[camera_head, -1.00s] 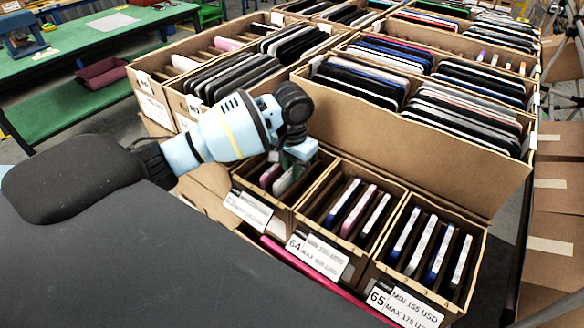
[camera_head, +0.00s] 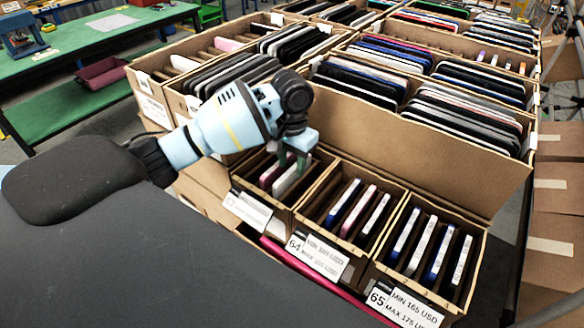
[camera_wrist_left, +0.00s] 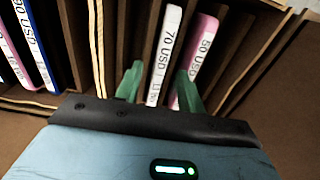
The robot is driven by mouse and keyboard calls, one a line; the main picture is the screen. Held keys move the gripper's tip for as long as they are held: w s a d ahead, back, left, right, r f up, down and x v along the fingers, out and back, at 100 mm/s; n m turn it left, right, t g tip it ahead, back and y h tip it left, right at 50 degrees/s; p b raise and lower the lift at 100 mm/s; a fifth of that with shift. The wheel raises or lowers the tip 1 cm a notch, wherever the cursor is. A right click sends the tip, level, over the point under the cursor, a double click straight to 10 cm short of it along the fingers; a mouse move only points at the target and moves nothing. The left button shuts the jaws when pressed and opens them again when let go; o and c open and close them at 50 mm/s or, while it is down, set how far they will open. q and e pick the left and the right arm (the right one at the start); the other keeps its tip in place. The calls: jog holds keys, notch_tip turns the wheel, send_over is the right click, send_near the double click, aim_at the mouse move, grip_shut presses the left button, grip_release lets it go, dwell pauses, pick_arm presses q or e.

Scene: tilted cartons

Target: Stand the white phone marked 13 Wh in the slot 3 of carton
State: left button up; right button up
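A white phone (camera_head: 285,181), with a label reading 70 USD in the left wrist view (camera_wrist_left: 168,40), stands slightly tilted in the left front carton (camera_head: 243,184). The rest of its label is too small to read. A pink phone (camera_wrist_left: 204,45) stands in the slot beside it, and also shows in the head view (camera_head: 268,176). My left gripper (camera_head: 292,160) is over this carton, its green fingers on either side of the white phone in the wrist view (camera_wrist_left: 158,85). A gap shows between one finger and the phone. My right gripper is not in view.
Carton 64 (camera_head: 299,221) stands right beside, holding blue, pink and white phones; carton 65 (camera_head: 369,272) holds several more. Behind them are a tall cardboard wall (camera_head: 420,160) and larger cartons packed with devices. Thin dividers (camera_wrist_left: 238,50) flank the phones.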

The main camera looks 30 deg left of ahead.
pick_arm(q)
notch_tip(320, 180, up, 14)
dwell(0.8)
dwell(1.3)
